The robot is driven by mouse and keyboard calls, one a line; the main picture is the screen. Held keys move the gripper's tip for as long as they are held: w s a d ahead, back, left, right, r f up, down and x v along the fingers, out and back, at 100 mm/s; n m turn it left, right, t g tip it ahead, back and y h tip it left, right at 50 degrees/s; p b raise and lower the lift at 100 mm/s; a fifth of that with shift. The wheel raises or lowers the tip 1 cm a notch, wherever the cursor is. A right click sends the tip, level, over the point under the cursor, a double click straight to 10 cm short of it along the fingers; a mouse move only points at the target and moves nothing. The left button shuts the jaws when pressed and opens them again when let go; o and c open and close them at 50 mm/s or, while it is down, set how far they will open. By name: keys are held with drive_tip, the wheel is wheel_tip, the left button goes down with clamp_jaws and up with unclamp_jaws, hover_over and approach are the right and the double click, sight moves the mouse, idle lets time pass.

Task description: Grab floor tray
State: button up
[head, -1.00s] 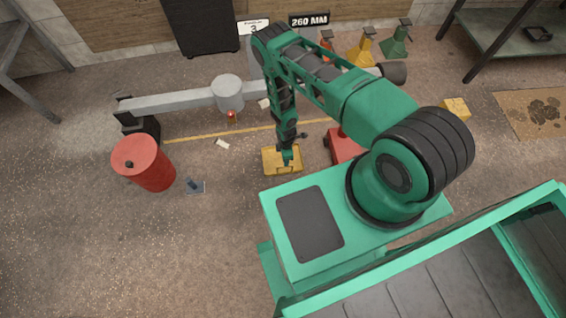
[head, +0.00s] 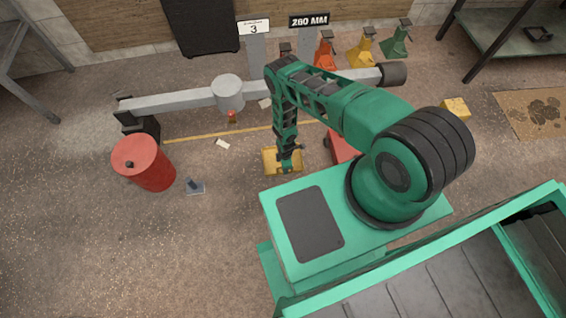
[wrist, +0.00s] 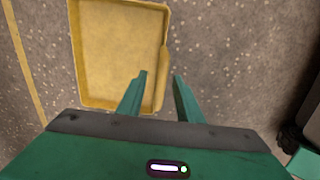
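The floor tray is a shallow yellow tray (head: 270,163) lying on the floor below my arm. It also shows in the wrist view (wrist: 115,50), upper left, and looks empty there. My gripper (head: 287,168) is at the tray's right part in the head view. In the wrist view my gripper (wrist: 159,80) has its two fingers apart, the left one over the tray's inside and the right one beyond its right rim. The rim lies between the fingers in the picture; I cannot tell how high the fingertips are above it. Nothing is held.
A red drum (head: 145,165) stands at left, with a small grey-blue item (head: 195,187) beside it. A grey beam (head: 180,101) spans behind the tray. A red object (head: 340,147) is close to the tray's right. Floor in front of the drum is clear.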

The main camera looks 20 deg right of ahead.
clamp_jaws()
idle(1.4)
